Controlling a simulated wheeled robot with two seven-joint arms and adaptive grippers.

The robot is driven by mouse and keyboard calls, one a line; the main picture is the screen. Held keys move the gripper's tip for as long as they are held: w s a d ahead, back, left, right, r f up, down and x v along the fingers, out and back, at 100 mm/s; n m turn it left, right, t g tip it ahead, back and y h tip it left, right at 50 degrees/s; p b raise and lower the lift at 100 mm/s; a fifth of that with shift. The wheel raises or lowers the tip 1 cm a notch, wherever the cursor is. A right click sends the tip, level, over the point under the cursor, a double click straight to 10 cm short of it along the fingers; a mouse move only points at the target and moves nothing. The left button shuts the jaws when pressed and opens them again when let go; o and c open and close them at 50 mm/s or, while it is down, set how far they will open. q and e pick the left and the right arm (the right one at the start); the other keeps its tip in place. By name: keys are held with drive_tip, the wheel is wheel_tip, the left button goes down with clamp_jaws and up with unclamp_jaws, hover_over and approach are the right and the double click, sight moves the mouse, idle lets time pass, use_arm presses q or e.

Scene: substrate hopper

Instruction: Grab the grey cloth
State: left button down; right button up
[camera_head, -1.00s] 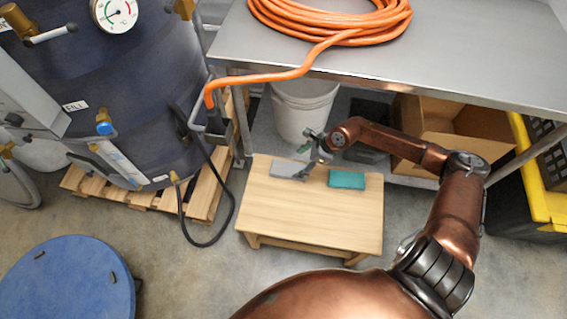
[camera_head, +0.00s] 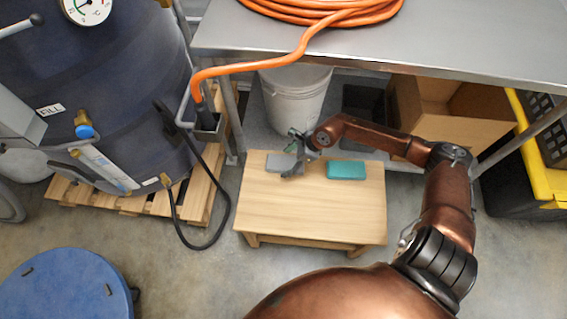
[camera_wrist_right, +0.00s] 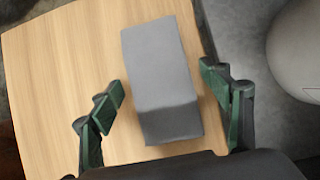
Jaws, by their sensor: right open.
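The grey cloth (camera_head: 278,162) is a folded block lying on the low wooden table (camera_head: 300,214), near its back left. It fills the middle of the right wrist view (camera_wrist_right: 160,75). My right gripper (camera_head: 291,160) is at the cloth in the head view and partly covers it. In the right wrist view the gripper (camera_wrist_right: 163,88) is open, with one green-padded finger on each side of the cloth. A gap shows between the left finger and the cloth, and the right finger is close to the cloth's other side. My left gripper is not in view.
A teal block (camera_head: 346,170) lies on the table to the right of the cloth. A white bucket (camera_head: 296,98) stands behind the table, under a steel bench (camera_head: 440,42). A cardboard box (camera_head: 448,118) is at the right. The table's front half is clear.

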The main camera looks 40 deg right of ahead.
drive_tip(key=shift+c, duration=0.4)
drive_tip(key=c, duration=1.2)
drive_tip(key=shift+o, duration=0.2)
drive_tip(key=shift+r, duration=0.1)
